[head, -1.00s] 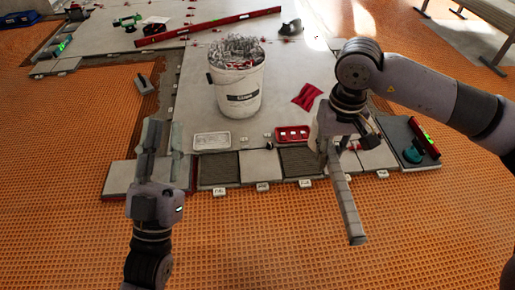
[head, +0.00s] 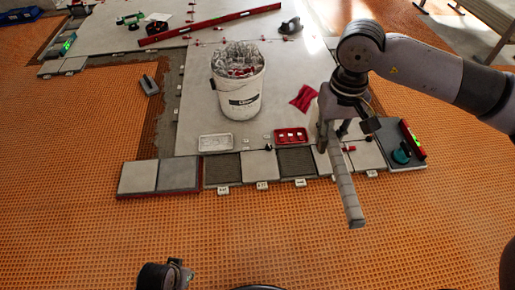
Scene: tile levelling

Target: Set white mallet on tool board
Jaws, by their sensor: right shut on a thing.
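My right gripper (head: 338,125) is above the front right of the tile row, shut on the mallet. The mallet's grey banded handle (head: 345,190) slants down toward the front, its end over the orange floor. A pale part, likely the mallet head, shows beside the fingers but is mostly hidden by the gripper. The grey tool board (head: 413,162) lies to the right of the gripper, at the row's right end. It bears a teal-and-black tool (head: 401,155) and a red level with green vials (head: 412,138). Only a piece of my left arm shows at the bottom edge; its gripper is out of view.
A white bucket (head: 238,98) of clips stands on the pale slab. A white tray (head: 215,142), a red tray (head: 291,136) and a red cloth (head: 303,98) lie near it. Two loose tiles (head: 160,177) lie at the left. The front orange floor is open.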

